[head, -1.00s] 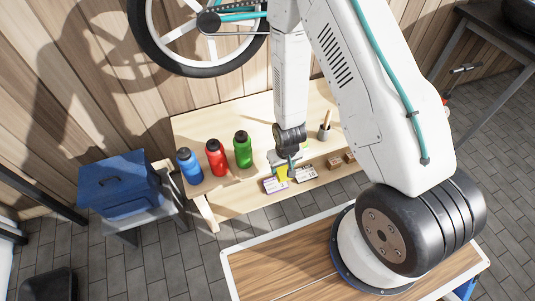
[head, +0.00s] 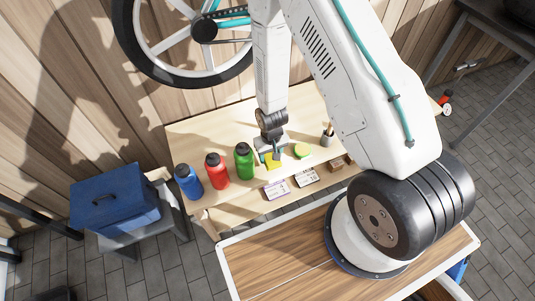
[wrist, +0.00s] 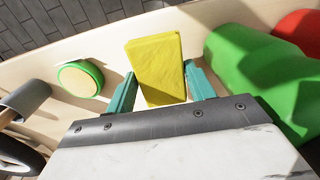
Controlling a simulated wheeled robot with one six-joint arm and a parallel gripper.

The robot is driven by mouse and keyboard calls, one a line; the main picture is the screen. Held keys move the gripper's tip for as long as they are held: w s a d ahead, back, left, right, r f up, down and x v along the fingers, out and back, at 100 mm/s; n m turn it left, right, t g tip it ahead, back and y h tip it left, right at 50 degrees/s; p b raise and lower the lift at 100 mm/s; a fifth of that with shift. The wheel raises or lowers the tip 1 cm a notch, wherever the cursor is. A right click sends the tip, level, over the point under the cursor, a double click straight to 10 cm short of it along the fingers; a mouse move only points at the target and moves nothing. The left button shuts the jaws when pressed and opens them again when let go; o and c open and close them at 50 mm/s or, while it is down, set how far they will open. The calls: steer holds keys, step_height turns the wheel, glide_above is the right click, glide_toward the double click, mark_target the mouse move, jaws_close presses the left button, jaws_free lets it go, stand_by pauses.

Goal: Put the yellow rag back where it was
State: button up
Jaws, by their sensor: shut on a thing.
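The yellow rag (head: 273,163) is a block-like yellow piece low over the light wooden bench, right of the green bottle. I cannot tell whether it touches the bench top. My gripper (head: 271,152) points down and is shut on it. In the wrist view the rag (wrist: 155,60) stands out between the teal fingers of my gripper (wrist: 160,88), with one finger on each side. Its lower end is hidden behind the gripper body.
A green bottle (head: 243,162) stands close left, then red (head: 216,172) and blue (head: 188,182) bottles. A round green-and-yellow thing (head: 302,151) lies right, near a grey cup (head: 327,139). Two cards (head: 276,189) (head: 306,177) sit along the bench front.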

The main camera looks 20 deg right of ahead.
mark_target(270, 154)
steer(key=f, duration=0.2)
steer(key=w+f, duration=0.1)
steer(key=shift+f, duration=0.35)
steer(key=o, duration=0.9)
